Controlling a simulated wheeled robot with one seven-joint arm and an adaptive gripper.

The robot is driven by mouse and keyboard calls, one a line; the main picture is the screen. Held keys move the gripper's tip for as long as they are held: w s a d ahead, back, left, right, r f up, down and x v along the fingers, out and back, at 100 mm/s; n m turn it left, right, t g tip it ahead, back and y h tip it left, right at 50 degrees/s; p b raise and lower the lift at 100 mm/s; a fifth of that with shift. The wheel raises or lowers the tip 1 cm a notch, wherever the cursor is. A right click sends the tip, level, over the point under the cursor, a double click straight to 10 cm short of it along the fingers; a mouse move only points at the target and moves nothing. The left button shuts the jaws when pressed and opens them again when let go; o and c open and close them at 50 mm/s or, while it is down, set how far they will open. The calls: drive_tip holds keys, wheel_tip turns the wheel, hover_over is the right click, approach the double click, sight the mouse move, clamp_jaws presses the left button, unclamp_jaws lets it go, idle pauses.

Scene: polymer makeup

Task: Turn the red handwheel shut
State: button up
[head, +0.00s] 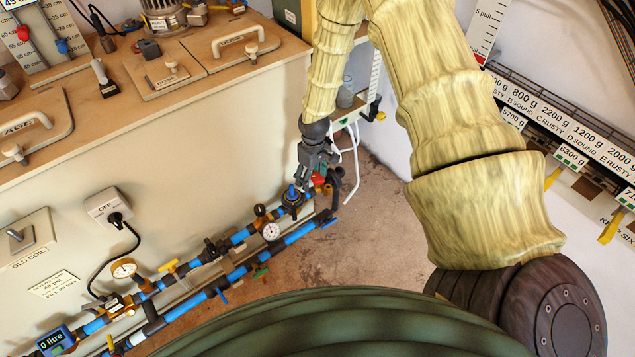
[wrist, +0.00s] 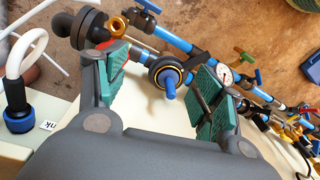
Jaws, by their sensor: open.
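The red handwheel (head: 318,180) shows as a small red patch at the right end of the blue pipework, partly hidden by my gripper (head: 314,168). In the wrist view my gripper (wrist: 163,78) is open and empty, with green pads on both fingers. A bit of the red handwheel (wrist: 112,55) shows behind the left finger; most of it is hidden. A black fitting with a blue knob (wrist: 169,85) appears between the fingers, beyond them. I cannot tell whether the left finger touches the handwheel.
Blue pipes (head: 236,240) with gauges and small valves run along the cream cabinet (head: 170,130). A brass fitting (wrist: 120,23) and a black elbow sit near the handwheel. A white hose (wrist: 27,50) stands at the wrist view's left. Brown floor (head: 375,230) is open to the right.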

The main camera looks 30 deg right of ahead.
drive_tip(key=b, duration=0.2)
approach(318, 176)
drive_tip(key=shift+n+h, duration=0.3)
drive_tip(key=f, duration=0.4)
drive_tip(key=f+b, duration=0.1)
drive_tip(key=f, duration=0.4)
drive_tip(key=shift+a+f, duration=0.15)
drive_tip(key=shift+a, duration=0.05)
drive_tip(key=c, duration=1)
